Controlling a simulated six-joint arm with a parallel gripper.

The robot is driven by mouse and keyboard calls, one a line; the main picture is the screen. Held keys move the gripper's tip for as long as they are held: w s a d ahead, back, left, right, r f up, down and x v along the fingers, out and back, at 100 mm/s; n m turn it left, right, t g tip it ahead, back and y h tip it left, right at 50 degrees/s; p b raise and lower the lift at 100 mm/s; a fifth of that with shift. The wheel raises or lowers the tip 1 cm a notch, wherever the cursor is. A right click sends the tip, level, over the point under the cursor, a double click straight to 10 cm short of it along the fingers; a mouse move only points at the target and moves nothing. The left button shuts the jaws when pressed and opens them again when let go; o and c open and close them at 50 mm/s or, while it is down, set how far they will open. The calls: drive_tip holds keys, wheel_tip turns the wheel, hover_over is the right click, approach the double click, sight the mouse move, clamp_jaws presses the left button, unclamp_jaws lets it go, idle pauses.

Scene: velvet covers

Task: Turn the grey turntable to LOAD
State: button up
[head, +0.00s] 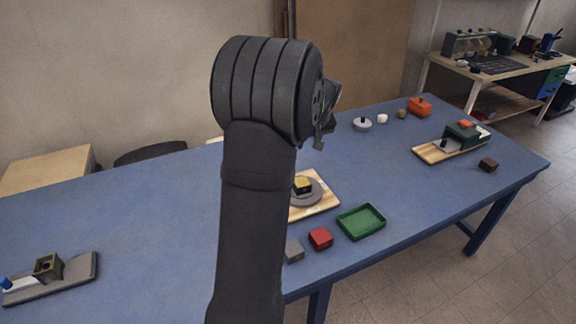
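The grey turntable (312,198) is a round disc on a light wooden board (325,205), near the middle of the blue table. A yellow and black block (303,185) sits on the disc. My dark arm covers the left part of the board and perhaps the disc's left edge. Pale marks show on the board, but no LOAD lettering can be read. My gripper (326,110) is mostly hidden behind my arm's big rounded joint. Only a small dark part shows at its right, above and apart from the turntable. Its fingers cannot be made out.
On the blue table (150,220), a green tray (361,222), red block (320,238) and grey block (293,250) lie in front of the board. A board with a green device (461,135) stands right, a grey fixture (50,275) far left. Small objects line the back right.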

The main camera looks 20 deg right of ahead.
drive_tip(key=shift+m, duration=0.3)
drive_tip(key=x, duration=0.7)
drive_tip(key=w+x, duration=0.1)
drive_tip(key=x, duration=0.6)
drive_tip(key=w+a+x, duration=0.1)
drive_tip(key=x, duration=0.7)
drive_tip(key=shift+r, duration=0.4)
clamp_jaws()
